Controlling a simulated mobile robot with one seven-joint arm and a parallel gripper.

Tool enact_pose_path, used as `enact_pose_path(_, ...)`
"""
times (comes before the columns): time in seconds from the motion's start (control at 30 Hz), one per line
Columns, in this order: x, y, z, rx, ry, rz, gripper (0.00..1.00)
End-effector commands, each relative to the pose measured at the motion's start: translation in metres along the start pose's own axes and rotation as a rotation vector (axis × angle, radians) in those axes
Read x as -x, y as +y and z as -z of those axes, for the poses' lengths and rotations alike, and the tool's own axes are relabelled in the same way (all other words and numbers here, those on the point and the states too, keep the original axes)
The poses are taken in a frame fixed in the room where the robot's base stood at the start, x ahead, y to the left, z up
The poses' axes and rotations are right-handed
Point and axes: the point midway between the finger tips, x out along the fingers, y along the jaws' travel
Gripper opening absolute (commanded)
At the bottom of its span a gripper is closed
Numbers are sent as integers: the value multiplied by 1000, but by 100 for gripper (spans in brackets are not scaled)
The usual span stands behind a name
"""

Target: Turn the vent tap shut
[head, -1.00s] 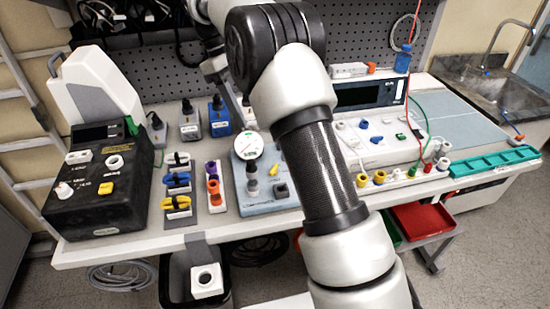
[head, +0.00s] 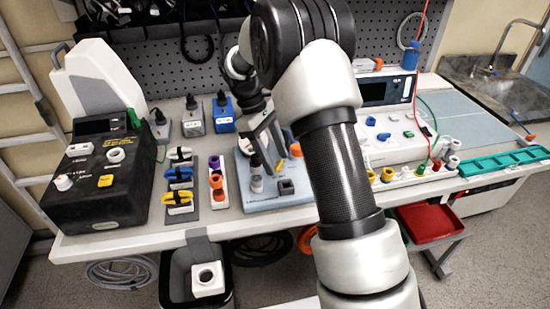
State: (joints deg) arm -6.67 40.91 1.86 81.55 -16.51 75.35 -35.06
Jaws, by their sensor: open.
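The pale blue plate (head: 299,196) lies at the middle of the bench. It carries a dark-topped post (head: 256,167) and a dark square block (head: 286,187). My gripper (head: 274,150) is over the back of this plate, pointing down, with its jaws open. No object shows between the jaws, but the fingertips are hard to make out.
A black pump box (head: 95,190) stands at left. Clips in blue and yellow (head: 179,182) and a strip with purple and orange parts (head: 216,185) lie left of the plate. A white device with a screen (head: 387,92) is at right. My arm crosses the middle.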

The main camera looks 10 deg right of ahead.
Motion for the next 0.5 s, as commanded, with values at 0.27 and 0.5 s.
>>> enact_pose_path(0.27,-3,0,0,0,-1,0,53)
enact_pose_path(0.5,-3,0,0,0,-1,0,19)
